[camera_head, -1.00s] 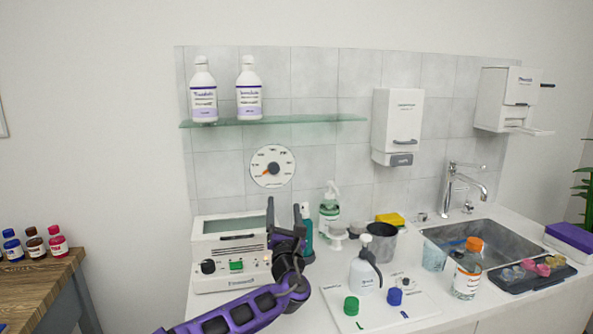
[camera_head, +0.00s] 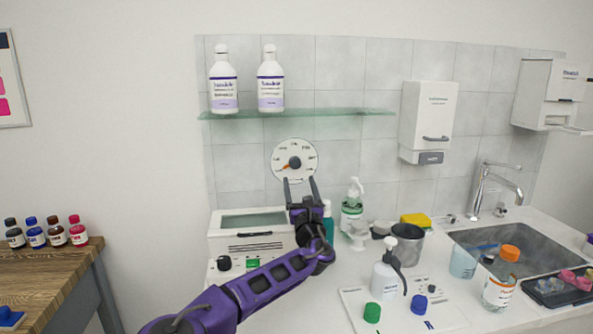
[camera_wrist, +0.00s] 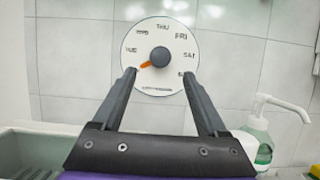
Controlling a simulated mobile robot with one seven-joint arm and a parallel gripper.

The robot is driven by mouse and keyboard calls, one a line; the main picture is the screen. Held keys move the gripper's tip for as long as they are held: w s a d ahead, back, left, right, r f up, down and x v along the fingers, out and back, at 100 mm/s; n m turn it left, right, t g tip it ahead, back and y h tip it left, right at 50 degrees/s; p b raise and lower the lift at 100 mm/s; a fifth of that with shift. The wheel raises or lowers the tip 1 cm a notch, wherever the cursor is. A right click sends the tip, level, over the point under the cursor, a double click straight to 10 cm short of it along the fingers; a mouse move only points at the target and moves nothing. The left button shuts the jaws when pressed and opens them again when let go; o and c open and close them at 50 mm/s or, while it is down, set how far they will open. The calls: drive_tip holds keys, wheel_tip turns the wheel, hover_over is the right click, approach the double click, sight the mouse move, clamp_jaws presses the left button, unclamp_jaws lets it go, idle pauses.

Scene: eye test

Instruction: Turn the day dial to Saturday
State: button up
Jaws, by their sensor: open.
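The day dial (camera_head: 294,159) is a round white disc on the tiled wall with a dark grey centre knob and an orange pointer. In the wrist view the dial (camera_wrist: 160,30) reads THU at the top, FRI at upper right and SAT at right. The pointer (camera_wrist: 146,65) points left and slightly down, just below TUE. My gripper (camera_head: 299,180) is open and empty, its fingers pointing up at the dial's lower edge. In the wrist view my gripper (camera_wrist: 160,73) has its fingertips on either side of and below the knob (camera_wrist: 160,56), overlapping the dial's lower left and right labels.
A glass shelf (camera_head: 340,112) with two white bottles runs above the dial. A white device (camera_head: 225,245) stands below it on the counter. A pump bottle (camera_head: 352,208) stands to the right. The wall around the dial is clear.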

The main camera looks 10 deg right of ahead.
sight(296, 166)
drive_tip(key=x, duration=0.6)
drive_tip(key=shift+w+r, duration=0.2)
drive_tip(key=shift+w, duration=0.1)
clamp_jaws()
